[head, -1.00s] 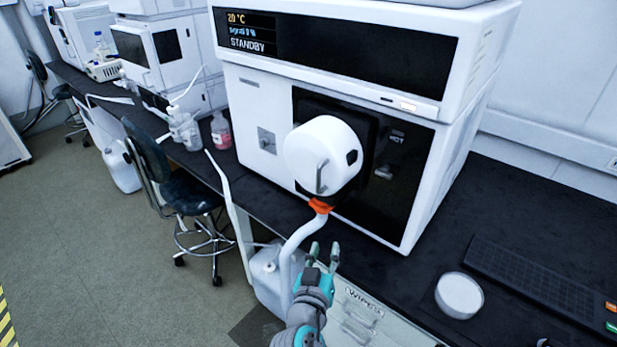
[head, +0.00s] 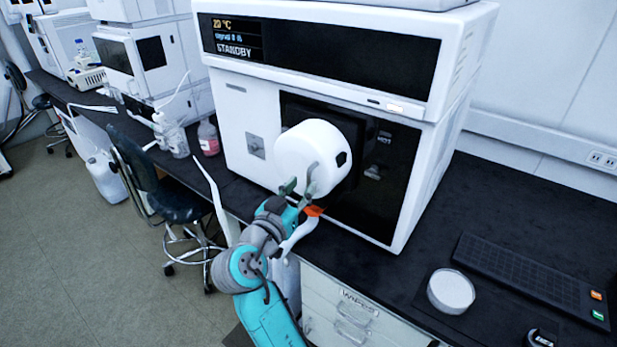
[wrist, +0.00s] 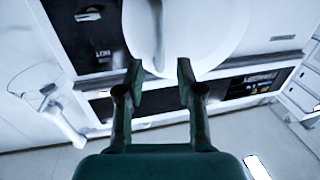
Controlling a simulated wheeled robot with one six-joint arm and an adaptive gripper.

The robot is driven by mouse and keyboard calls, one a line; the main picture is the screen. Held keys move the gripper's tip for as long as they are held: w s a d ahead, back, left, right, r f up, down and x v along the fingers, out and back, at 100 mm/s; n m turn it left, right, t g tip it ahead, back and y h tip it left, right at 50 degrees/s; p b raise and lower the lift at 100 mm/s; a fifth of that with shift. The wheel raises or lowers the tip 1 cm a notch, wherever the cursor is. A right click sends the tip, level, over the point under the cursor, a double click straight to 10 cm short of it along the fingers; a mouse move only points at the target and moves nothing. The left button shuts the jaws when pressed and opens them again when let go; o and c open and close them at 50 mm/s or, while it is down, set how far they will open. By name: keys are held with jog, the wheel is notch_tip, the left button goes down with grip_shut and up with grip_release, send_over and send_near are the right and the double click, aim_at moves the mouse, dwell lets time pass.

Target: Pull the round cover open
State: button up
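The round cover (head: 322,150) is a white drum on the front of the white instrument, against its dark panel. It also fills the upper middle of the wrist view (wrist: 205,30). Its grey bar handle (wrist: 157,35) shows in the wrist view, lined up with the gap between my fingers. My gripper (head: 300,181) is at the cover's front face, over the handle area. In the wrist view my gripper (wrist: 160,75) is open, one finger on each side of the handle's line. Whether the fingers touch the handle cannot be told.
The instrument (head: 245,125) stands on a black bench (head: 520,190). An orange fitting (head: 313,211) with a white tube sits under the cover. A white round dish (head: 451,290) and a keyboard (head: 530,280) lie to the right. A chair (head: 165,195) stands at the left.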

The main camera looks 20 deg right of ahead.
aim_at(308, 179)
jog(key=shift+x, duration=2.5)
grip_shut()
